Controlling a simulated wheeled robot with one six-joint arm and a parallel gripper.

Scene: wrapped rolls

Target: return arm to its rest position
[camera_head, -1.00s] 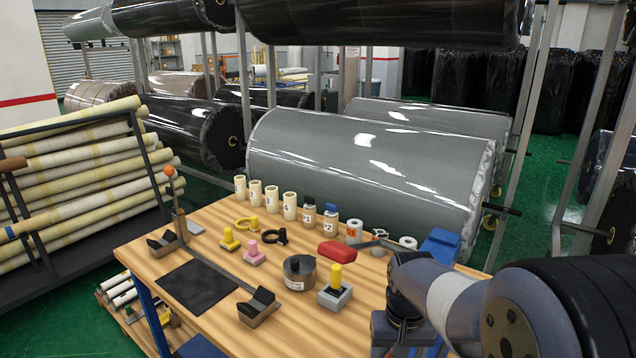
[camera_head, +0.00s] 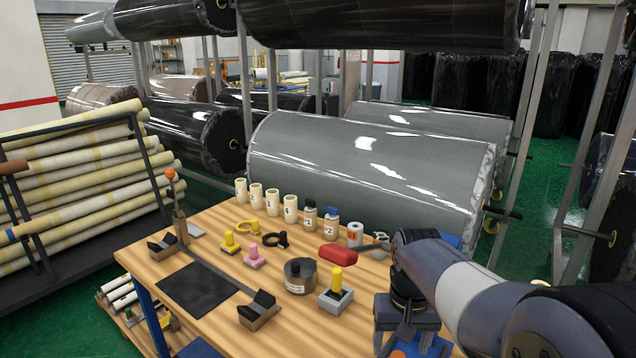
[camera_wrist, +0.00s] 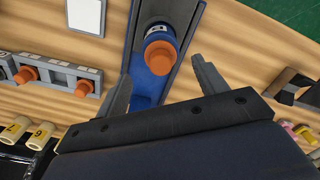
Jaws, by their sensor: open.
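My arm (camera_head: 455,285) reaches in from the right of the head view, over the right end of the wooden table (camera_head: 215,215). My gripper (camera_head: 412,345) hangs downward at the table's near right edge, partly cut by the frame. In the wrist view my gripper (camera_wrist: 165,80) has its two fingers well apart, with nothing held between them. Beyond the fingers lies a blue tray (camera_wrist: 185,70) with an orange-capped item (camera_wrist: 160,55) in it.
A large grey wrapped roll (camera_head: 365,175) is behind. A grey holder with orange knobs (camera_wrist: 55,75) shows in the wrist view.

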